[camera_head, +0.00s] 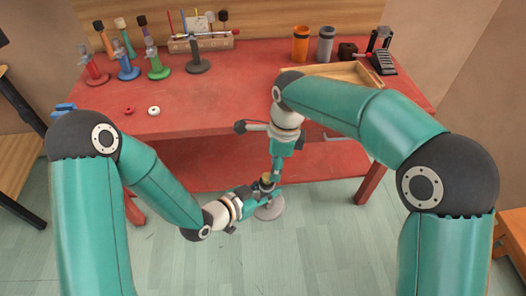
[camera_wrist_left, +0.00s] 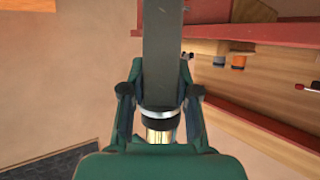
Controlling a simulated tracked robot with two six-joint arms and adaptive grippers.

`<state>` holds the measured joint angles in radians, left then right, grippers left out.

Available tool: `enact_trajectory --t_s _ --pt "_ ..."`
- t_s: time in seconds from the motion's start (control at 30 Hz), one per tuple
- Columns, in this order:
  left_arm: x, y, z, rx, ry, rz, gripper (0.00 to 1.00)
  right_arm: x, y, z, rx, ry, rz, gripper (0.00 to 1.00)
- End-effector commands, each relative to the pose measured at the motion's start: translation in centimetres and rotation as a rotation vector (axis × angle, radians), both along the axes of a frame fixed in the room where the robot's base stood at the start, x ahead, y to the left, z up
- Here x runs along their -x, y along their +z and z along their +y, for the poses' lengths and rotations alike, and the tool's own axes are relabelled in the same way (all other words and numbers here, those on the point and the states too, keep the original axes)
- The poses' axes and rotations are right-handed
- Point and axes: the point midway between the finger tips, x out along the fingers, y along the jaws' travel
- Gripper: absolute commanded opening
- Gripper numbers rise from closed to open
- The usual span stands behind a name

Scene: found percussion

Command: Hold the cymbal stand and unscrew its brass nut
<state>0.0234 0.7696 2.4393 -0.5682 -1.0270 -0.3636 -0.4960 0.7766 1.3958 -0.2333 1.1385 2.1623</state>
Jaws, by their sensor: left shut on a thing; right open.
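The cymbal stand (camera_head: 272,211) shows as a grey round base with a short upright part, in front of the bench in the head view. My left gripper (camera_head: 263,194) is shut on it from the left. In the left wrist view the fingers (camera_wrist_left: 160,102) flank its dark grey post (camera_wrist_left: 163,50), which has a white band. The brass nut (camera_head: 267,178) is small and partly hidden in the head view; brass also shows in the left wrist view (camera_wrist_left: 160,136). My right gripper (camera_head: 277,172) is open, pointing down just above the nut; I cannot tell whether it touches.
The red workbench (camera_head: 225,95) is behind. It carries several coloured stands, a dark grey stand (camera_head: 198,62), a red ring (camera_head: 129,110), a white ring (camera_head: 154,111), an orange cup (camera_head: 300,44) and a black pedal (camera_head: 382,52). The near floor (camera_head: 330,240) is clear.

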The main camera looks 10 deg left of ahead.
Motion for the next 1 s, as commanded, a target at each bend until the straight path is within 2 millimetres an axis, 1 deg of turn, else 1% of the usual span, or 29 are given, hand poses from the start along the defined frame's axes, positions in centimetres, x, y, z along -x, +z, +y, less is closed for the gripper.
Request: enact_trajectory --t_s 0.03,0.13,0.23,0.33,0.47,0.8,1.0 --pt "0.3 -0.1 -0.2 -0.002 -0.009 0.005 0.00 0.2 1.8 1.3 0.016 -0.037 -0.013 0.47" --pt "0.3 -0.1 -0.2 -0.002 -0.009 0.005 0.00 0.7 3.8 2.3 0.056 -0.110 -0.020 0.47" --pt "0.2 -0.1 -0.2 -0.002 -0.008 0.004 0.00 1.0 4.9 2.7 0.082 -0.158 -0.025 0.47" --pt "0.2 -0.1 -0.2 -0.002 -0.008 0.004 0.00 1.2 5.0 2.9 0.093 -0.181 -0.026 0.47" --pt "0.2 -0.1 -0.2 -0.002 -0.008 0.004 0.00 1.2 3.8 2.8 0.097 -0.186 -0.024 0.47" --pt "0.2 -0.1 -0.2 -0.002 -0.007 0.004 0.00 1.2 -1.0 2.8 0.095 -0.185 -0.025 0.47" --pt "0.2 -0.1 -0.2 -0.001 -0.007 0.004 0.00 1.2 -2.4 2.9 0.094 -0.185 -0.025 0.47"
